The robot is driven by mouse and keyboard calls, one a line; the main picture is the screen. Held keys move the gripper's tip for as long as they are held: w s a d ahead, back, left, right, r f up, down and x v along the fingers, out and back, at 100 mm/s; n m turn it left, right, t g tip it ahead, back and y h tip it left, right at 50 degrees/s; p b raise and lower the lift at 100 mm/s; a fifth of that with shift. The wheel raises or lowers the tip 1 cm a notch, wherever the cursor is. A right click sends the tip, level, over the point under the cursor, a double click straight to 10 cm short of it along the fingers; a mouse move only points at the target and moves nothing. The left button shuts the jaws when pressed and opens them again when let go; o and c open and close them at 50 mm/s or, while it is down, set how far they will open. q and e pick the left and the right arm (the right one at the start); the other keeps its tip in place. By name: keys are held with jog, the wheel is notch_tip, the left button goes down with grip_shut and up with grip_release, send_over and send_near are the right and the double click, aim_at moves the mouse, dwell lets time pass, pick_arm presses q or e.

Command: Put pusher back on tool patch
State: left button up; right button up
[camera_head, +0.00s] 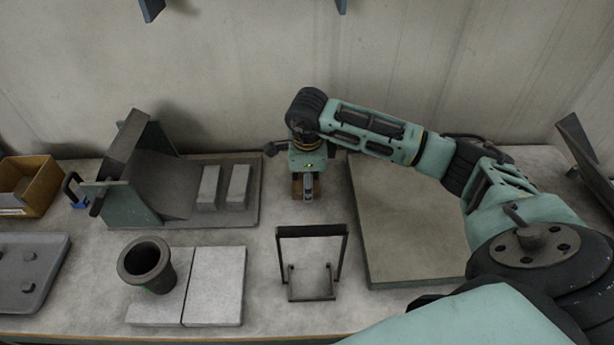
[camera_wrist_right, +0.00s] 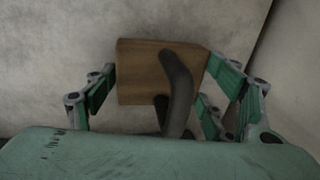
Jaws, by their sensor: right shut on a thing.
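The pusher (camera_wrist_right: 140,75), a brown wooden block with a dark curved handle, shows in the right wrist view between the fingers of my right gripper (camera_wrist_right: 163,72). My right gripper (camera_head: 307,178) is shut on the pusher; the exact contact is hard to make out. In the head view it points down over the back middle of the table, with a small brown part of the pusher (camera_head: 297,188) below it. I cannot tell whether the pusher touches the table. No surface is clearly marked as the tool patch. My left gripper is not in view.
A large flat slab (camera_head: 420,245) lies right of the gripper, and a black wire stand (camera_head: 312,231) in front. A dark tray (camera_head: 245,212) with two grey blocks is at left. A dark cup (camera_head: 147,262) stands on pale slabs (camera_head: 215,290). Bare table surrounds the gripper.

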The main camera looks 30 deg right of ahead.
jog(key=o, duration=1.3)
jog(key=shift+f, duration=0.1)
jog(key=shift+c, duration=0.2)
jog(key=shift+r, duration=0.4)
notch_tip(320, 180, up, 11)
jog(key=s+a+b, duration=0.1)
jog(key=s+b, duration=0.1)
jog(key=shift+r, duration=0.15)
jog(key=shift+a, duration=0.1)
